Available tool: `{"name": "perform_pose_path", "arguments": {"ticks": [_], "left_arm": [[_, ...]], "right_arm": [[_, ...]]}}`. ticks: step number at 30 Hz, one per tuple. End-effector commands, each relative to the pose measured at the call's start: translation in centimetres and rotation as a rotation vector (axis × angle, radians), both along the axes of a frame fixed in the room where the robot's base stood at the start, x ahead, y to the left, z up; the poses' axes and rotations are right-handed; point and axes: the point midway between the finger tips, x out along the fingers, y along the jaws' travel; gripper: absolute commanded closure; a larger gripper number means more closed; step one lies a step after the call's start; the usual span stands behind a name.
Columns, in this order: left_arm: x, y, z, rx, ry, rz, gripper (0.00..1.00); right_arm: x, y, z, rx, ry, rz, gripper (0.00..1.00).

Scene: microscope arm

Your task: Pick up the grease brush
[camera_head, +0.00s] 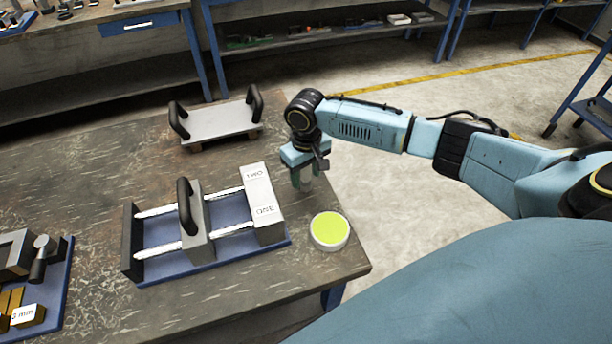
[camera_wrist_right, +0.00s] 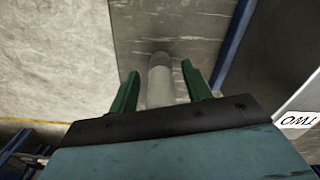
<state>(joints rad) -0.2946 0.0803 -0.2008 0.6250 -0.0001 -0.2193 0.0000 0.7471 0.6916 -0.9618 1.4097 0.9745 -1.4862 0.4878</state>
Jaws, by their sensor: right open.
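My right gripper (camera_head: 304,180) is over the right part of the table, just behind the round tin and to the right of the block marked TWO. In the right wrist view its two green fingers (camera_wrist_right: 160,78) are open. A pale grey upright cylinder (camera_wrist_right: 161,66), apparently the grease brush's handle, stands between the fingers, with a gap at least on the right side. The gripper mostly hides it in the head view, and its bristles do not show. A round white tin (camera_head: 329,243) with yellow-green grease stands near the table's right edge. My left gripper is out of view.
A blue-based fixture (camera_head: 217,233) with two rods, a handled slider and a block marked TWO stands left of the gripper. A grey plate with two black handles (camera_head: 220,124) lies farther back. Brass blocks (camera_head: 22,312) sit at the left. The table's right edge is close.

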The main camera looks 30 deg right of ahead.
Motion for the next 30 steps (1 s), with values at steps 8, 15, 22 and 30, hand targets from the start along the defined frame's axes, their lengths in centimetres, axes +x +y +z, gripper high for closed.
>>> {"name": "perform_pose_path", "arguments": {"ticks": [8,15,22,30], "left_arm": [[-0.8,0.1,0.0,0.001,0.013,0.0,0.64],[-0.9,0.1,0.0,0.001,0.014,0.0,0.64],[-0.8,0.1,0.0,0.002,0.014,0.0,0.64],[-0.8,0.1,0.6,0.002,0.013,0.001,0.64]], "right_arm": [[0.0,0.0,0.1,0.001,-0.001,0.0,0.66],[0.0,0.0,0.1,0.001,-0.001,0.0,0.97],[0.0,0.0,0.2,0.001,-0.002,0.0,1.0],[0.1,0.1,3.8,0.003,-0.005,0.0,1.0]]}}
